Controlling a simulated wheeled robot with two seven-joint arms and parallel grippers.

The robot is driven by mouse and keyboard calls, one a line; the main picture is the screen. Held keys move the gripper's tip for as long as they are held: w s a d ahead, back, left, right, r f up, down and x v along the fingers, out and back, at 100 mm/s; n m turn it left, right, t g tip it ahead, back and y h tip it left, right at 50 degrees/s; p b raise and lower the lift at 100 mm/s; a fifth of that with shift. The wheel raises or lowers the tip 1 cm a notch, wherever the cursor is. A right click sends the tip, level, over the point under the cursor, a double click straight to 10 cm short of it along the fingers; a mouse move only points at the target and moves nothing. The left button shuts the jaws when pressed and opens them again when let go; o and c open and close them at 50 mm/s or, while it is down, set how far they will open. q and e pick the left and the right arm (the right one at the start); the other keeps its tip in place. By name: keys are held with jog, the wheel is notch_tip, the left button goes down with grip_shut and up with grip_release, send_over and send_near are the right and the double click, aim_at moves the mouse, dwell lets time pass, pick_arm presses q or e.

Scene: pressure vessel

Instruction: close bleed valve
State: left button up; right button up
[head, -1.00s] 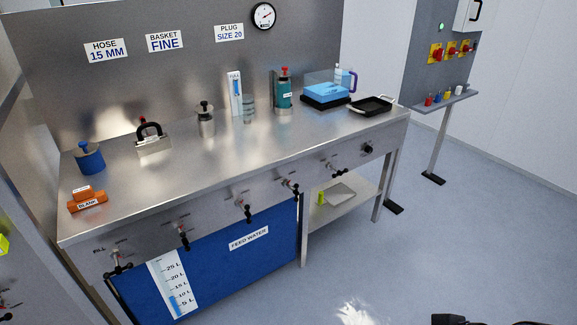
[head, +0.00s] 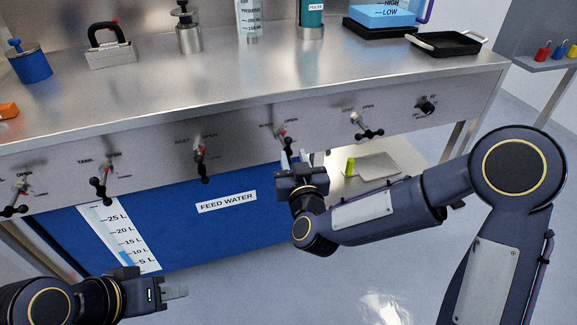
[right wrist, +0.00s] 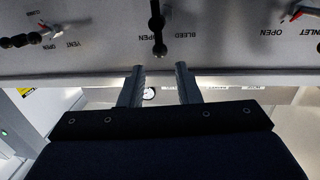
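The bleed valve (head: 283,140) is a black lever handle with a red mark, on the bench's steel front panel beside an OPEN label. In the right wrist view, its black handle (right wrist: 157,28) is at top middle, between the OPEN and BLEED labels, which appear upside down. My right gripper (head: 293,160) is just below the valve in the head view. In the right wrist view, its two fingers (right wrist: 159,85) are apart with nothing between them, and the handle's end is just beyond their tips. My left gripper (head: 174,292) is low at left, away from the panel; its finger gap is unclear.
The inlet valve (head: 200,158) is left of the bleed valve, the vent valve (head: 362,126) right of it. A black knob (head: 427,107) is farther right. A blue feed water tank (head: 225,232) is below the panel, beside a lower shelf (head: 385,185). Floor in front is open.

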aim_at(289, 147)
jog(key=shift+h, duration=0.4)
jog(key=w, duration=0.2)
jog(key=w+a+f, duration=0.1)
jog(key=w, duration=0.2)
jog(key=w+f+b, duration=0.1)
jog(key=w, duration=0.1)
jog(key=shift+w+a, duration=0.2)
jog(key=shift+w, duration=0.15)
grip_shut()
